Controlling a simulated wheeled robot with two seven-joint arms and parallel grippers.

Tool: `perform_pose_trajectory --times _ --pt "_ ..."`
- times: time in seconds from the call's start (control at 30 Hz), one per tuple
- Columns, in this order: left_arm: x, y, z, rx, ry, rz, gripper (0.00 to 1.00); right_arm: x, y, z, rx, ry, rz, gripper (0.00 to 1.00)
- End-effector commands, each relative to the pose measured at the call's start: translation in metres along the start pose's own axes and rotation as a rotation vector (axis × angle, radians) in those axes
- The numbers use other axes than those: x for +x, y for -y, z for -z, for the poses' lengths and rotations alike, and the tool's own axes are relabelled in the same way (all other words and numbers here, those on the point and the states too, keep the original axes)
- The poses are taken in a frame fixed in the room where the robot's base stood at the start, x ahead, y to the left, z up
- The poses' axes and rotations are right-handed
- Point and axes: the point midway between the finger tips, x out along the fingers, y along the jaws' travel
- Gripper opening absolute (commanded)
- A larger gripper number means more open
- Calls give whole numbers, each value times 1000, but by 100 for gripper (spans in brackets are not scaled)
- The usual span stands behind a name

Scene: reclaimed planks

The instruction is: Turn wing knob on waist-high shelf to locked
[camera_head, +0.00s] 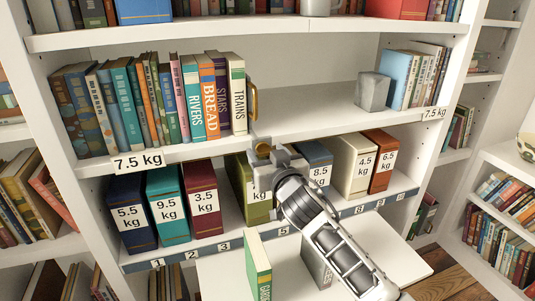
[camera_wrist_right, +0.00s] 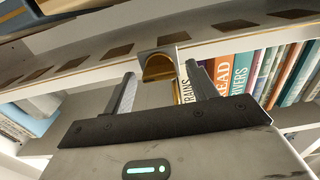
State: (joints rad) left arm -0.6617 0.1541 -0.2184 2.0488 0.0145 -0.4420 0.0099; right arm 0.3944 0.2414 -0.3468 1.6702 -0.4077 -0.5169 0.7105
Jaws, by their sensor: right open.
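The brass wing knob (camera_head: 263,148) sits at the front edge of the waist-high shelf (camera_head: 200,152), right of the 7.5 kg label, partly covered by my right gripper. In the right wrist view the knob (camera_wrist_right: 158,68) has a rounded brass face against a grey plate. My right gripper (camera_head: 265,163) is open in front of the knob. In the right wrist view its two fingers (camera_wrist_right: 162,82) stand on either side of the knob, with gaps visible. Contact cannot be told. The knob's lock marking is not readable. My left gripper is not in view.
Upright books (camera_head: 190,98) fill the shelf's left part, with a grey block (camera_head: 374,92) at right. Weight-labelled binders (camera_head: 168,207) stand on the shelf below. A green book (camera_head: 257,265) stands on a white surface (camera_head: 215,275) near my right arm. The shelf's middle is clear.

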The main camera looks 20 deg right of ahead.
Motion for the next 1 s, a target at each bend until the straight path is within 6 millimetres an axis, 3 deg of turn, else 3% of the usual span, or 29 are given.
perform_pose_trajectory --times 0.07,0.23,0.67,1.0 --pt "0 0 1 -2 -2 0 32 0 0 0 0 0 0 58" --pt "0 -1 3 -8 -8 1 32 0 0 0 1 0 0 13" --pt "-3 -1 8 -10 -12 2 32 0 0 1 -67 1 0 13" --pt "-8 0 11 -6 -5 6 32 0 1 2 -326 1 0 13"
